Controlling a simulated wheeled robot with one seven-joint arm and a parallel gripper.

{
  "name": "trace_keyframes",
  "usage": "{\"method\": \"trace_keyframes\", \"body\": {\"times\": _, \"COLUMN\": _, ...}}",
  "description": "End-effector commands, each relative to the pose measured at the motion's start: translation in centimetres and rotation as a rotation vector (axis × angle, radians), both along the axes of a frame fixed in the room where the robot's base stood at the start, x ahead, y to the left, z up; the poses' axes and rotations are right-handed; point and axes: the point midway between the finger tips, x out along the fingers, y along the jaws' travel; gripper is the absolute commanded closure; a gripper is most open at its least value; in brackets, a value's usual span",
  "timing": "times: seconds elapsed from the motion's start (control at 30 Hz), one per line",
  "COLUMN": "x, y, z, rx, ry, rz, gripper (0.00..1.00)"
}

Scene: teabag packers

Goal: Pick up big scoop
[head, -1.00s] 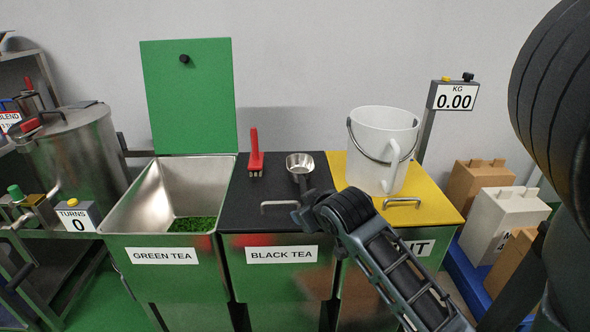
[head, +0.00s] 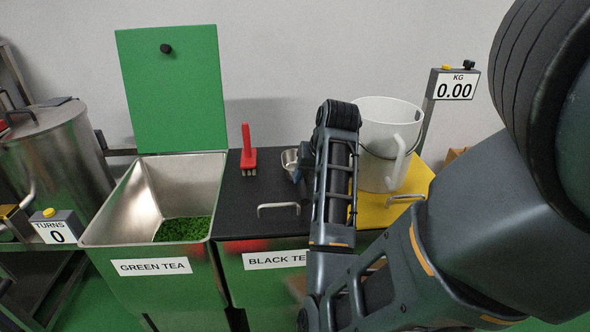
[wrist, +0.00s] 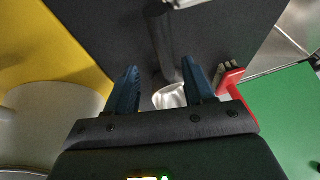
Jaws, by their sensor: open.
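The scoop, a metal bowl (head: 289,158) with a dark handle, lies on the black lid of the black tea bin; my arm hides part of it in the head view. In the wrist view its dark handle (wrist: 163,45) runs between my fingers and its shiny bowl (wrist: 171,97) shows close to the finger bases. My gripper (wrist: 159,66) is open, with one blue finger on each side of the handle. I cannot tell whether either finger touches it. My arm mostly hides the gripper in the head view.
A red brush (head: 248,152) stands on the black lid (head: 237,204), left of the scoop. The open green tea bin (head: 124,214) is further left. A white jug (head: 385,120) stands on the yellow lid (head: 412,183) at right. A metal lid handle (head: 278,207) rises near the front.

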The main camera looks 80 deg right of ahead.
Motion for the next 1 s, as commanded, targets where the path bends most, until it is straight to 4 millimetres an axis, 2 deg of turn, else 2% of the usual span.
{"method": "trace_keyframes", "body": {"times": 0.4, "x": 2.3, "y": -1.8, "z": -4.3, "rx": -0.001, "ry": -0.001, "rz": 0.002, "gripper": 0.47}}
{"method": "trace_keyframes", "body": {"times": 0.73, "x": 2.5, "y": -2.1, "z": -4.9, "rx": -0.003, "ry": 0.0, "rz": 0.001, "gripper": 0.47}}
{"method": "trace_keyframes", "body": {"times": 1.0, "x": 2.5, "y": -2.0, "z": -4.9, "rx": -0.003, "ry": 0.0, "rz": 0.001, "gripper": 0.72}}
